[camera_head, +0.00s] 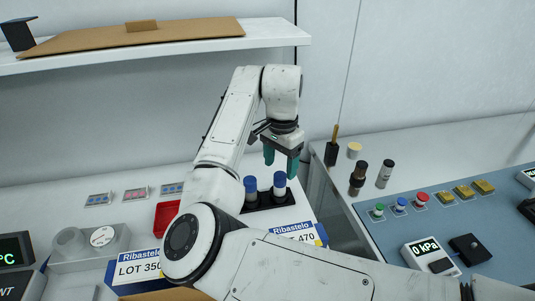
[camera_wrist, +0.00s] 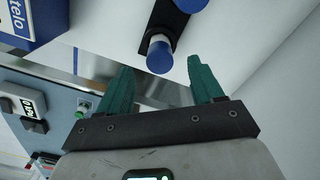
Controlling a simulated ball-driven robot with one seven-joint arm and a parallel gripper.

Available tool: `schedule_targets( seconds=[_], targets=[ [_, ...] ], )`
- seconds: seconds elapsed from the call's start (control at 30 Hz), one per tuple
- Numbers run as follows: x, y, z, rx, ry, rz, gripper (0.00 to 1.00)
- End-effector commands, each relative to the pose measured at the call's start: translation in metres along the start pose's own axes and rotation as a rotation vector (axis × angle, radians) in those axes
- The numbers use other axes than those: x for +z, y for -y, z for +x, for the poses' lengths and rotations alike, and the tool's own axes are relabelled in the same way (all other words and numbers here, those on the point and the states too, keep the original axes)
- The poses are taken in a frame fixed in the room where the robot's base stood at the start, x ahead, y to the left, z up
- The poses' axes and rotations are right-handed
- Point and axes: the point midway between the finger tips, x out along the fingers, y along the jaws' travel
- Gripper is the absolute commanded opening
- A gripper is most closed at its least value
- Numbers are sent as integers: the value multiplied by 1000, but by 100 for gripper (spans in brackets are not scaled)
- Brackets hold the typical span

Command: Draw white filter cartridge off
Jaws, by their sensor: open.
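My gripper (camera_head: 281,162) is open, its two teal fingers pointing down above the left bench, and nothing shows between them. Below the fingers, two white cylinders with blue caps, one on the left (camera_head: 251,196) and one on the right (camera_head: 279,190), stand in a black holder (camera_head: 266,203). In the wrist view, one blue cap (camera_wrist: 160,58) lies beyond the gap between the open fingers (camera_wrist: 165,75), apart from them. A small white cylinder with a dark top (camera_head: 384,174) stands on the right bench. I cannot tell which white cylinder is the filter cartridge.
A gap separates the left bench from the right one. A dark bottle (camera_head: 358,178) and a cream round piece (camera_head: 354,150) stand on the right bench, near a blue panel (camera_head: 455,225) with buttons. A red tray (camera_head: 166,217) sits left of the holder. A shelf (camera_head: 180,46) hangs above.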

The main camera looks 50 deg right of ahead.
Motion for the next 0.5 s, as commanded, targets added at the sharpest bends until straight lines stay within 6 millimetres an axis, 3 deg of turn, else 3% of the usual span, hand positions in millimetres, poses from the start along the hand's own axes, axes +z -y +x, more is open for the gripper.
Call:
schedule_targets(
  seconds=[0.5],
  targets=[
    [1, 0, 61, 2, 2, -1, 66]
  ],
)
